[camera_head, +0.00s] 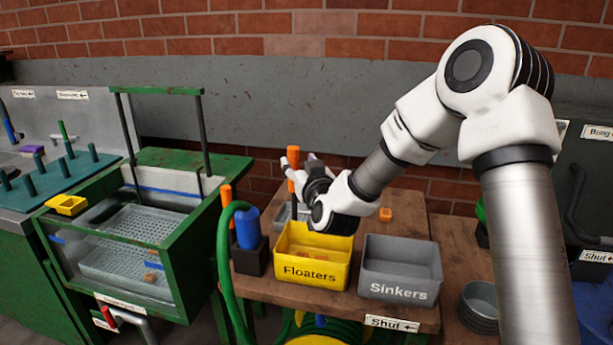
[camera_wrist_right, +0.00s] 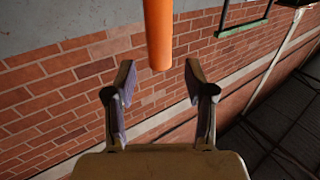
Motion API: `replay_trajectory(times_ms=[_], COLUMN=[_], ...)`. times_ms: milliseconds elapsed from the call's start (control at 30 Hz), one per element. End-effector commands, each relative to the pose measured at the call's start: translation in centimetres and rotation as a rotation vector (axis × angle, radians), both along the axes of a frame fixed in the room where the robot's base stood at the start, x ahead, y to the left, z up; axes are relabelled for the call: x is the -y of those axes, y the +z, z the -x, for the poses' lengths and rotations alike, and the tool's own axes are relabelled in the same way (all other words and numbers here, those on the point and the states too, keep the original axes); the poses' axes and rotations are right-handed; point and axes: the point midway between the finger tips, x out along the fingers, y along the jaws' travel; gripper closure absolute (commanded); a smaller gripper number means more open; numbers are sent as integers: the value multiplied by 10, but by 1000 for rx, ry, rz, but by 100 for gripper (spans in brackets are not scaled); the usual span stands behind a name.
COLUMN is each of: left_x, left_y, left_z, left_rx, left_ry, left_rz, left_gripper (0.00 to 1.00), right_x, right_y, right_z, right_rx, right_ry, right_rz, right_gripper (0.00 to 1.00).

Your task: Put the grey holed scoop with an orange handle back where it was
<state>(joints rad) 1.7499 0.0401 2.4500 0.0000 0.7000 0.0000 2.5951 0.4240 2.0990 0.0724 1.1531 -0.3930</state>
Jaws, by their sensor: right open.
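The scoop's upright orange handle (camera_head: 293,158) stands behind the yellow Floaters bin. A grey part (camera_head: 284,214), likely the scoop's body, shows partly at its foot; the bin hides the rest, and its holes cannot be made out. My right gripper (camera_head: 302,174) is beside the handle, over the back of the bin. In the right wrist view the gripper (camera_wrist_right: 162,98) has its two fingers spread with nothing between them. The orange handle (camera_wrist_right: 158,35) shows beyond the fingertips, apart from them. My left gripper is not in view.
The yellow Floaters bin (camera_head: 314,272) and grey Sinkers bin (camera_head: 401,283) stand on the wooden table (camera_head: 395,314). A small orange block (camera_head: 385,214) lies behind them. A blue-topped item in a black holder (camera_head: 249,258) and a green hose (camera_head: 222,262) are left. A grey holed pot (camera_head: 478,310) is right.

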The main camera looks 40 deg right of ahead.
Motion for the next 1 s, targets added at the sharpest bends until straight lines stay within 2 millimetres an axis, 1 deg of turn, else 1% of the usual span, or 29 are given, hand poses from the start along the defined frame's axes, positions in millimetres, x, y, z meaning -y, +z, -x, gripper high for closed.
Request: replay_trajectory(times_ms=[33,100,200,300,433,1000], left_x=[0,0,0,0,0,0], left_y=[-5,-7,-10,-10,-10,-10], left_z=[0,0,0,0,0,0], left_rx=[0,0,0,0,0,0], left_ry=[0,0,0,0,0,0], left_rz=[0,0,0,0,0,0], left_gripper=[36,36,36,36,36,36], right_x=[-4,-10,-16,-19,-20,-20], right_y=[-2,-2,-2,-1,-1,-1], right_z=[14,31,50,61,65,64], right_rx=[0,0,1,0,0,0], right_ry=[1,1,1,1,0,0], right_rz=[-4,-3,-2,-1,0,0], right_gripper=[46,46,46,46,46,46])
